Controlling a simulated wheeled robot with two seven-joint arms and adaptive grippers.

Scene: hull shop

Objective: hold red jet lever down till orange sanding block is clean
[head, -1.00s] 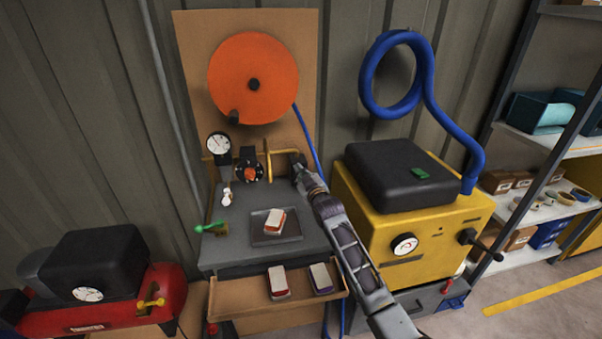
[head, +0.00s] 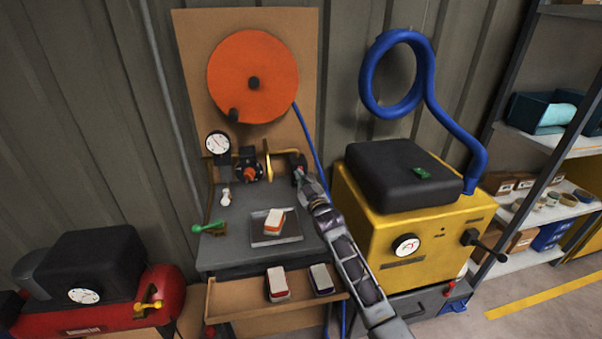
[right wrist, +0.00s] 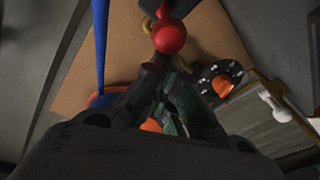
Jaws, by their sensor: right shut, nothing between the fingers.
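The orange sanding block (head: 274,222) with a pale top lies on a square tray (head: 268,241) on the grey bench. In the right wrist view a red ball knob (right wrist: 168,36), seemingly the red jet lever's end, is just beyond my right fingertips (right wrist: 161,68). I cannot tell whether they touch. In the head view my right gripper (head: 299,172) is at the bench's back right, by the brass pipe, and largely hides the lever. It is shut and empty. My left gripper is not in view.
A green-handled lever (head: 209,228) and a white-knobbed one (head: 225,195) stand left of the tray. Below, an open drawer (head: 237,298) holds red and purple blocks. A yellow machine (head: 405,245) stands close to my right arm. An orange disc (head: 253,76) hangs on the backboard.

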